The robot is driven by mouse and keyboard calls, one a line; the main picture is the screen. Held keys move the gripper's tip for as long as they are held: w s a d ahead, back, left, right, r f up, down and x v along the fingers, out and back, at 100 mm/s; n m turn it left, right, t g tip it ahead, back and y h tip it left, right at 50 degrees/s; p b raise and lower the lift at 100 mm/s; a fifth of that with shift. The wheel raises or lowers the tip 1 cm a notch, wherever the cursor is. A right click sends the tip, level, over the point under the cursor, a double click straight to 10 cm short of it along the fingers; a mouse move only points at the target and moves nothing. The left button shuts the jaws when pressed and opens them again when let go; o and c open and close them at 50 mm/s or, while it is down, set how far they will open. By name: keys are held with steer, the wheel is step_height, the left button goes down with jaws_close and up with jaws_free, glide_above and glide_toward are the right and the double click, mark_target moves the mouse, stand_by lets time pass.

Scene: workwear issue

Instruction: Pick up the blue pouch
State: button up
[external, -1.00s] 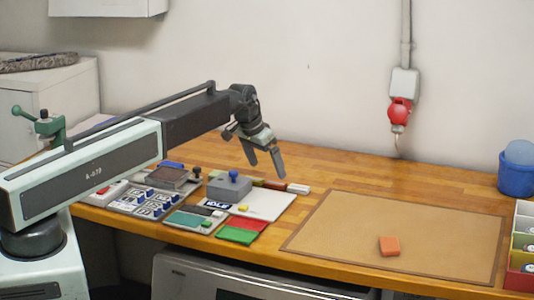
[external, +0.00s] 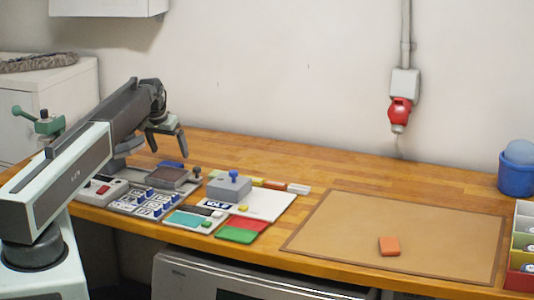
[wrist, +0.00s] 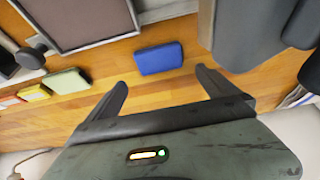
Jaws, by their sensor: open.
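The blue pouch (wrist: 158,58) lies flat on the wooden bench in the wrist view, a small rounded blue block. In the external view only part of the pouch (external: 171,164) shows, behind the dark-topped tray. My gripper (external: 167,152) is above the back left part of the bench, close over the pouch in the picture. In the wrist view my gripper (wrist: 160,80) is open and empty, its two fingers apart with the pouch beyond and between their tips. I see no contact with the pouch.
A dark-topped tray (wrist: 78,20) is beside the pouch. A grey box with a blue knob (external: 230,187) and several pads and blocks crowd the bench to the right. A brown mat (external: 345,225) with an orange block (external: 389,246) lies further right, with clear bench behind it.

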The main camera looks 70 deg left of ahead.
mark_target(173, 163)
steer(key=b+x, duration=0.4)
steer(key=x, duration=0.1)
steer(key=shift+s+f, duration=0.15)
steer(key=shift+s, duration=0.05)
steer(key=shift+d+r, duration=0.1)
steer(key=shift+r, duration=0.1)
steer(key=c, duration=1.5)
steer(key=shift+o, duration=0.2)
step_height(173, 163, up, 10)
steer(key=p, duration=1)
